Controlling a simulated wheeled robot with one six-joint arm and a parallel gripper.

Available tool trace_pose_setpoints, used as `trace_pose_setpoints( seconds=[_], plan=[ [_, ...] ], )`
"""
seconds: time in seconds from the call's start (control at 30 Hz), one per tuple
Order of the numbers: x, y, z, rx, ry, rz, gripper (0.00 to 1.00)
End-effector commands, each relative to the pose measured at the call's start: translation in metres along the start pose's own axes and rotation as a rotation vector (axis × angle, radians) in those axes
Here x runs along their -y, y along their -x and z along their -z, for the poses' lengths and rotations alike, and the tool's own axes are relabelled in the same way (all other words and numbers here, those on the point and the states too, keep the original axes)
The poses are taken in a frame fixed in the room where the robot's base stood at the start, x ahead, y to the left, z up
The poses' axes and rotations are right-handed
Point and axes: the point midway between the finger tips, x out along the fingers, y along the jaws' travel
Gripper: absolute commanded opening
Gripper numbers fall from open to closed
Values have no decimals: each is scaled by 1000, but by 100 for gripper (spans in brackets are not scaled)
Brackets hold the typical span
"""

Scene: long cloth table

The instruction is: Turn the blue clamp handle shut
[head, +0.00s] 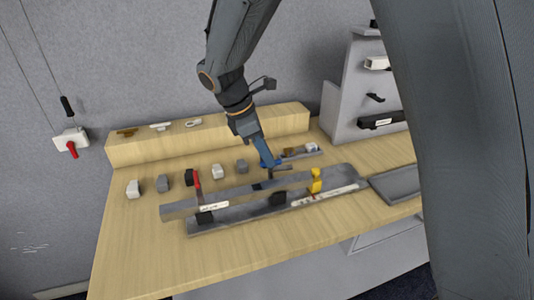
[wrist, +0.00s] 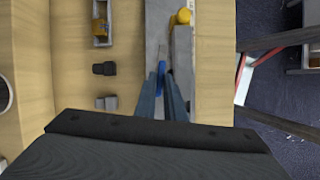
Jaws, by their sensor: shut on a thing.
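The blue clamp handle (wrist: 161,72) shows between the fingertips of my gripper (wrist: 161,88) in the wrist view. My gripper is shut on it. In the head view my gripper (head: 265,153) reaches down to the blue handle (head: 276,162), above the back edge of the long grey fixture (head: 238,210). The fingers cover much of the handle, so its exact angle is hard to tell.
A yellow handle (head: 316,181) stands on the fixture to the right, and a red handle (head: 197,180) stands upright to the left. Several small grey and white blocks (head: 162,182) line the table behind. A grey tray (head: 395,184) lies at right.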

Motion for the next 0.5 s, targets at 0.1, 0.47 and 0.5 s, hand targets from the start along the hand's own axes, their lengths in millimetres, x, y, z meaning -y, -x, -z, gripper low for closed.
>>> trace_pose_setpoints(
  seconds=[0.1, 0.47, 0.5],
  plan=[
    [-1, 2, -1, 0, -87, 37, 0],
    [-5, 1, -2, 0, -402, 167, 0],
    [-6, 1, -2, 0, -438, 181, 0]
  ],
)
